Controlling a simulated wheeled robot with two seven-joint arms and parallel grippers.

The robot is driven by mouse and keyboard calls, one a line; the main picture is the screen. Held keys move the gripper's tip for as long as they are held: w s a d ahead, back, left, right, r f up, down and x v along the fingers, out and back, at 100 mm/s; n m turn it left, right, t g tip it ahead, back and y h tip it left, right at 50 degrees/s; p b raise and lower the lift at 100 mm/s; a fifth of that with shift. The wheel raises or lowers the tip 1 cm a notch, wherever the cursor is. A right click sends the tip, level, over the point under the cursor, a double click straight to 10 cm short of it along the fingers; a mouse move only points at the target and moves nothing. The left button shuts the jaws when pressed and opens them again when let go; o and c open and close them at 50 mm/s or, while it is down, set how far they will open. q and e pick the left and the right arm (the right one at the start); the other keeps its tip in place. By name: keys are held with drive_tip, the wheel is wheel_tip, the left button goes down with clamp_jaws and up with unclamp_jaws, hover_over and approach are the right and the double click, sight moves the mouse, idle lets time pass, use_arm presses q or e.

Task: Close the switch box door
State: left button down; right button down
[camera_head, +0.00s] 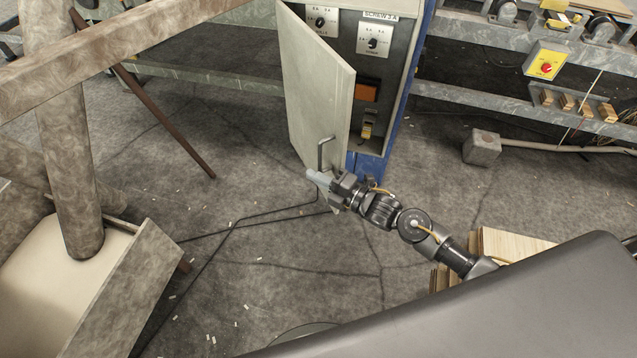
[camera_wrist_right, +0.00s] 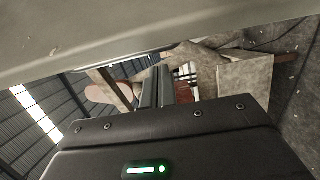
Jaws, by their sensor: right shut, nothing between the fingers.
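The switch box (camera_head: 388,95) is a blue and grey cabinet at the top middle of the head view. Its grey door (camera_head: 313,92) stands open to the left, with a bent bar handle (camera_head: 326,153) near its lower edge. Two dials, an orange part and a small switch show inside. My right gripper (camera_head: 312,175) is shut and empty at the door's lower corner, just below the handle. I cannot tell whether it touches the door. My left gripper is out of view.
Concrete-like beams and a bin (camera_head: 120,290) stand at the left. A metal rail frame (camera_head: 480,95) with a yellow box and red button (camera_head: 546,62) runs behind on the right. Stacked veneer (camera_head: 510,244) lies near my arm. The floor left of the door is mostly clear.

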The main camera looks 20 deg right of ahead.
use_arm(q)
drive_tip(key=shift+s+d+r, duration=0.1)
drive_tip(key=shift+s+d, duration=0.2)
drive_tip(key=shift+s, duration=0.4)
use_arm(e)
drive_tip(key=shift+w+d, duration=0.3)
drive_tip(key=shift+d, duration=0.45)
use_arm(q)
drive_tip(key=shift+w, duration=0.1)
use_arm(e)
drive_tip(key=shift+d, duration=0.1)
